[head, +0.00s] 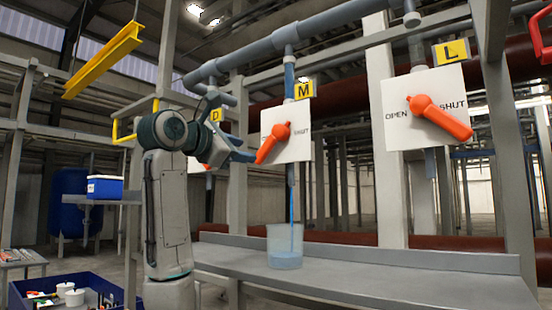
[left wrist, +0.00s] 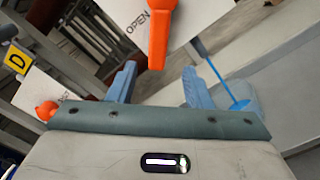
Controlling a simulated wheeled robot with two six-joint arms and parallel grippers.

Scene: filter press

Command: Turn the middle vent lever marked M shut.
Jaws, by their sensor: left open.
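The M lever (head: 271,146) is orange on a white plate (head: 298,146) under a yellow M sign (head: 304,91). Its handle slants down to the left, away from the SHUT label on the right. Blue liquid runs from the pipe behind it into a clear beaker (head: 285,247). My left gripper (head: 236,128) is open just left of the plate, its lower finger close to the handle's end. In the left wrist view the M lever (left wrist: 157,40) stands ahead of the open, empty gap of the gripper (left wrist: 159,74), beside the OPEN label. My right gripper is not in view.
The L lever (head: 440,116) is on a plate to the right. The D lever (head: 205,166), mostly hidden, is behind my left arm and shows in the left wrist view (left wrist: 46,111). A grey bench (head: 400,275) runs below. A blue bin (head: 95,280) stands lower left.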

